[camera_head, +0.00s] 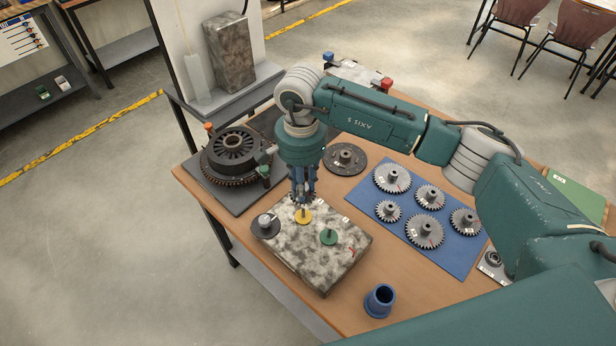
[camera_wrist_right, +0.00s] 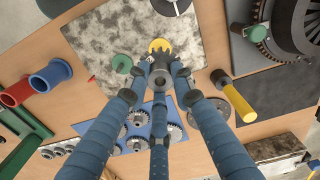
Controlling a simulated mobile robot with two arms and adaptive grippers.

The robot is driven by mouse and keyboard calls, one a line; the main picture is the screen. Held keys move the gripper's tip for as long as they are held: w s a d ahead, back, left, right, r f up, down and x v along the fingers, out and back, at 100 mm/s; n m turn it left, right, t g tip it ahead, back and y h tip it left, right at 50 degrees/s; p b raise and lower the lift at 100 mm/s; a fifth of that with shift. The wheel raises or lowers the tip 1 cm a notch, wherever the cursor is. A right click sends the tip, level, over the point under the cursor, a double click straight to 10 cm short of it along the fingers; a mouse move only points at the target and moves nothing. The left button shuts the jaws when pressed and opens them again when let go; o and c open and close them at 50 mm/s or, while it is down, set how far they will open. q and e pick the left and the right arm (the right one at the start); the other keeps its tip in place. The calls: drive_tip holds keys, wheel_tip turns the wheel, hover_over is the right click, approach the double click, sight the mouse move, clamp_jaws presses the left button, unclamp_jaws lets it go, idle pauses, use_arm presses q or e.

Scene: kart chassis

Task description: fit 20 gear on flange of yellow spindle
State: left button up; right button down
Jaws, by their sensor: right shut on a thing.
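My right gripper (camera_head: 304,196) points straight down over the yellow spindle (camera_head: 303,216) on the marbled block (camera_head: 318,265). In the right wrist view its three fingers (camera_wrist_right: 161,84) are shut on a small dark gear (camera_wrist_right: 161,78) with a central hub. The yellow flange (camera_wrist_right: 160,45) shows just beyond the gear, partly hidden by it. Whether the gear touches the flange I cannot tell. The gear's number is not readable. My left gripper is not in view.
A blue mat (camera_head: 455,256) with several gears lies to the right. A dark disc part (camera_head: 345,158) lies behind the block, and a large ring assembly (camera_head: 234,150) stands behind left. A blue cup (camera_head: 380,300) stands near the front edge. Bare tabletop lies between cup and mat.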

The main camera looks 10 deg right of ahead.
drive_tip(key=shift+f, duration=0.75)
drive_tip(key=shift+f+b, duration=0.7)
drive_tip(key=shift+f, duration=1.8)
drive_tip(key=shift+f+b, duration=1.5)
drive_tip(key=shift+b, duration=0.35)
drive_tip(key=c, duration=1.4)
unclamp_jaws()
wheel_tip(320, 180, up, 12)
